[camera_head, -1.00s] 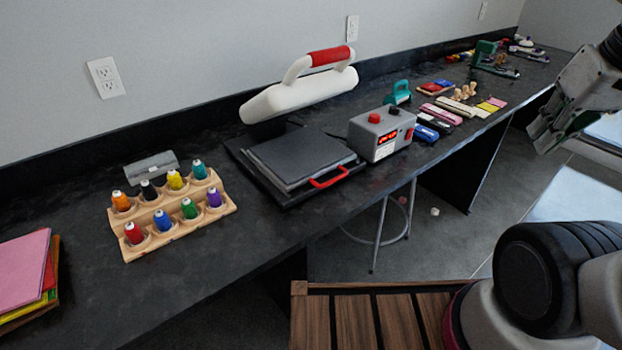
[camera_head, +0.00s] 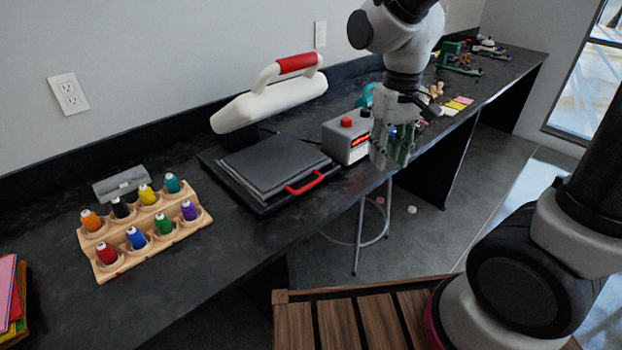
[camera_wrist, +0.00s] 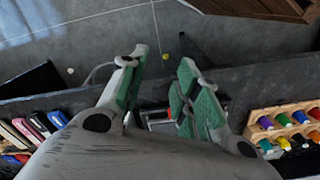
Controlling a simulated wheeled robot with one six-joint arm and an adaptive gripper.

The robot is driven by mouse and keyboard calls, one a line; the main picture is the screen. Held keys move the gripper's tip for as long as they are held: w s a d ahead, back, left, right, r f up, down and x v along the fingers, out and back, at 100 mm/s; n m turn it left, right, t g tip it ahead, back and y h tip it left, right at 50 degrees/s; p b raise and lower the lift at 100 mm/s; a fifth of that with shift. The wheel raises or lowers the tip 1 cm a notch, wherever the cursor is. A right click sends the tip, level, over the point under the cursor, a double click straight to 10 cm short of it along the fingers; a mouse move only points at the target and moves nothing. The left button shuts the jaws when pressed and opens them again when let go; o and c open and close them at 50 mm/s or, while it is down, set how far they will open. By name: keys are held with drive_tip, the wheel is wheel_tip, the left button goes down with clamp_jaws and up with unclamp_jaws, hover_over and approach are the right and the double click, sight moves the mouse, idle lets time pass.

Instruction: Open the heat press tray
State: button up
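The heat press stands on the black counter with its white upper arm raised (camera_head: 270,102) and a red grip on top. Its dark flat tray (camera_head: 268,165) lies below, with a red handle (camera_head: 305,183) at the front edge. In the wrist view the red tray handle (camera_wrist: 170,113) shows partly between the fingers. My gripper (camera_head: 392,160) is right of the tray handle, in front of the control box, pointing down and apart from the handle. In the wrist view its green-padded fingers (camera_wrist: 160,95) are spread with a gap between them.
The grey control box (camera_head: 343,140) with a red button stands right of the press. A wooden rack (camera_head: 148,243) of coloured thread spools sits left. A slatted wooden surface (camera_head: 350,310) and a stool (camera_head: 372,225) are below the counter. Colourful supplies lie along its far right.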

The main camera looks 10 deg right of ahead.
drive_tip(key=w+a+f+m, duration=0.55)
drive_tip(key=a+f, duration=0.25)
drive_tip(key=a, duration=0.2)
drive_tip(key=m+t+y, duration=0.1)
drive_tip(key=m+t, duration=0.1)
drive_tip(key=m, duration=0.5)
approach(311, 183)
drive_tip(key=f, duration=0.5)
drive_tip(key=w+f, duration=0.1)
drive_tip(key=f, duration=0.2)
drive_tip(key=shift+w+a, duration=0.1)
drive_tip(key=shift+a, duration=0.3)
clamp_jaws()
